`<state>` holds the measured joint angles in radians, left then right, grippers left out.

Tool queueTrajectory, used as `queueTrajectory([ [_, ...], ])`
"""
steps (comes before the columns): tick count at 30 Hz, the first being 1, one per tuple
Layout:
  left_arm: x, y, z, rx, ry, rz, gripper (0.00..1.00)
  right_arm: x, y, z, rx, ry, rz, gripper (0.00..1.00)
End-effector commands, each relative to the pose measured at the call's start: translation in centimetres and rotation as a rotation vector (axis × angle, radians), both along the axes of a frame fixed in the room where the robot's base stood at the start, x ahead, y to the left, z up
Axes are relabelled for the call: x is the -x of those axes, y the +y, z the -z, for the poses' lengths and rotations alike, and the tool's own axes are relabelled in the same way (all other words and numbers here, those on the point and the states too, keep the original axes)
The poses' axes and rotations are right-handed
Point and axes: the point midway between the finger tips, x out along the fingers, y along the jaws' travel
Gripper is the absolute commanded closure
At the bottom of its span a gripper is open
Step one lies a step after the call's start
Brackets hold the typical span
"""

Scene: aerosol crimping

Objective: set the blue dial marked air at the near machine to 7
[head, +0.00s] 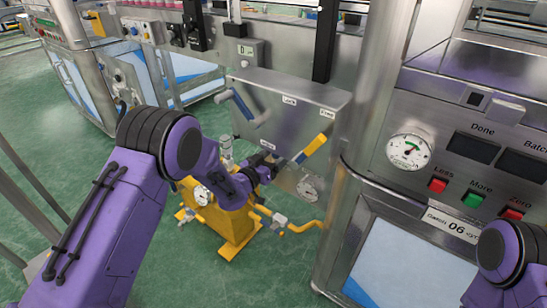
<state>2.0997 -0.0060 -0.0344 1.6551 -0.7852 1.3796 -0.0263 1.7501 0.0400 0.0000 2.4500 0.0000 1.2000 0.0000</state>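I cannot make out a blue dial marked air. My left arm reaches in from the left, and its gripper (268,167) is in front of the lower part of a steel machine panel (290,95). The fingers are small and dark, beside the inner end of a yellow-gripped lever (314,146); I cannot tell whether they touch it or are open or shut. A round metal fitting (309,187) is on the panel below the lever. My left arm and gripper hide part of the panel's lower area. Only a part of my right arm shows at the lower right; its gripper is out of view.
A blue-gripped lever (237,104) sits at the panel's left, near labels Lock and Free. A yellow machine (237,228) with a gauge stands below. At right, a steel cabinet carries a gauge (409,151) and red and green buttons (473,199). Green floor is open at left.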

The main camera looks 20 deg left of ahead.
Motion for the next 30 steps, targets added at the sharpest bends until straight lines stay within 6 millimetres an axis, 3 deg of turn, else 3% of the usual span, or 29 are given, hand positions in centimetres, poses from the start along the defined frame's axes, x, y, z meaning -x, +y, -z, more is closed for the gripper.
queueTrajectory([
  [2,0.02,0.01,0.0,0.0,0.0,0.0,0.31,0.01,-0.01,-0.01,0.0,0.0,0.0,0.57],
  [6,0.02,0.06,0.0,0.0,0.0,-0.001,0.73,0.02,0.0,-0.01,0.0,0.0,0.0,0.57],
  [7,0.02,0.11,0.0,0.0,-0.001,-0.002,0.78,0.02,0.0,-0.01,0.0,0.0,0.0,0.57],
  [17,0.02,0.49,-0.02,-0.032,-0.013,-0.009,0.78,0.01,0.0,0.09,0.0,0.0,0.0,0.57],
  [30,-0.05,0.7,-0.1,-0.299,-0.112,-0.012,0.78,0.01,0.0,0.72,0.0,0.0,0.0,0.57],
])
